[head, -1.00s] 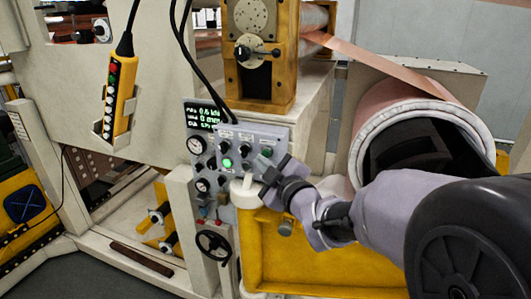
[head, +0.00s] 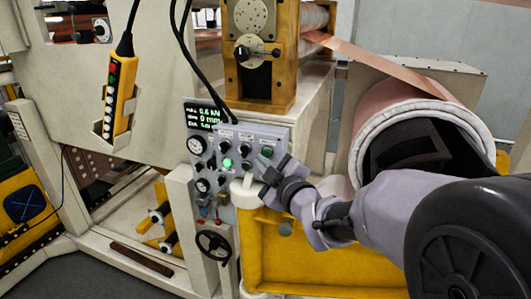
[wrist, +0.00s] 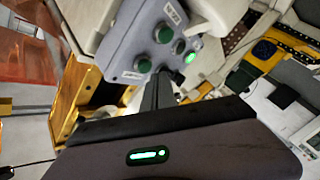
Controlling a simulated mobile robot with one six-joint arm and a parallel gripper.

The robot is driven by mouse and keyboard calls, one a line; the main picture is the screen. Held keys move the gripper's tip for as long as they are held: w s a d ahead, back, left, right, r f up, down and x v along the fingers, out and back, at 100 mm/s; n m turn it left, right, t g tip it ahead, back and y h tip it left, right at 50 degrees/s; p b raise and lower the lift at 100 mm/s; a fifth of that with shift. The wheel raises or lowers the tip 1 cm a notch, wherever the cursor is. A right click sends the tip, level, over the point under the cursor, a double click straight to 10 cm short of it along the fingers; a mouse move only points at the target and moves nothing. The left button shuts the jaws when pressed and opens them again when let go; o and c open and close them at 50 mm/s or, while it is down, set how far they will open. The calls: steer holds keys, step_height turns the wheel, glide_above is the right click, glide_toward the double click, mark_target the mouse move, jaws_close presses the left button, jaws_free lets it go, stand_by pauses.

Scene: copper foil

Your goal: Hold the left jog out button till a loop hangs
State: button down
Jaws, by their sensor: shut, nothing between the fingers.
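The grey control panel (head: 262,134) carries dials, knobs and buttons, with one green light lit (head: 227,163). My gripper (head: 266,167) is shut and empty, its tips at the panel's lower right. I cannot tell whether the tips touch a button, or which button is the left jog out. The copper foil (head: 385,65) runs straight from the rollers to the coil (head: 420,112), with no hanging loop visible.
A yellow pendant (head: 119,95) hangs at the left. A yellow frame (head: 320,265) lies under my arm.

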steer(key=shift+w, duration=0.1)
steer(key=shift+w+d, duration=0.15)
steer(key=shift+w, duration=0.15)
steer(key=shift+w+d+b, duration=0.15)
steer(key=shift+w+b, duration=0.2)
steer(key=shift+w, duration=0.05)
stand_by(2.4)
steer(key=shift+s+a+b, duration=0.3)
steer(key=shift+s+b, duration=0.35)
steer(key=shift+s, duration=0.15)
steer(key=s+b, duration=0.1)
steer(key=s+a+b, duration=0.1)
steer(key=s, duration=0.2)
steer(key=shift+s+a+b, duration=0.35)
steer(key=shift+b, duration=0.05)
